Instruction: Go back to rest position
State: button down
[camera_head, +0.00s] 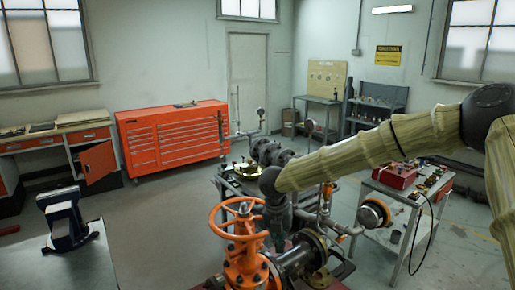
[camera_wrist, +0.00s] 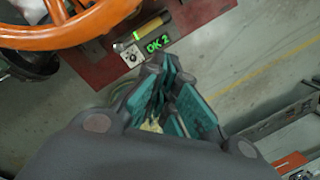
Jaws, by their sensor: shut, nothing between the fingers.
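The gate valve's orange handwheel (camera_head: 238,218) is at the lower middle of the head view, on an orange valve body (camera_head: 245,265). Part of the handwheel (camera_wrist: 85,28) also shows at the upper left of the wrist view. My gripper (camera_wrist: 165,95) is in the middle of the wrist view, with teal-padded fingers drawn together and empty. It is apart from the handwheel, to its lower right in that picture. In the head view my arm reaches in from the right; its end overlaps dark pipework, and the fingers cannot be made out there.
A side table with a red box (camera_head: 397,176) stands right of the pipework. A vise (camera_head: 63,222) is on the left bench. Open floor (camera_head: 150,215) lies left of the valve.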

jog(key=s+d+f+n+t+h+b, duration=0.1)
jog(key=s+d+f+n+b, duration=0.3)
jog(key=f+n, duration=0.55)
jog(key=s+d+f+n+t+b, duration=0.1)
jog(key=s+d+f+n, duration=0.45)
jog(key=f, duration=0.85)
jog(key=s+d+f+n+t+h+b, duration=0.1)
jog(key=s+f+n+b, duration=0.35)
jog(key=f, duration=0.75)
jog(key=s+d+f+n+g+y+b, duration=0.1)
jog(key=s+f+n, duration=0.3)
jog(key=s, duration=0.6)
jog(key=s+d+f+n+g+y+b, duration=0.1)
jog(key=s+d+f+n, duration=0.1)
jog(key=s+f+n, duration=0.3)
jog(key=s+d+f+n+g+y+b, duration=0.1)
jog(key=s+f+n, duration=0.3)
jog(key=s+n, duration=0.5)
jog(key=s+d+g+b, duration=0.1)
jog(key=s, duration=0.7)
jog(key=shift+s+f, duration=0.15)
jog(key=shift+f, duration=0.05)
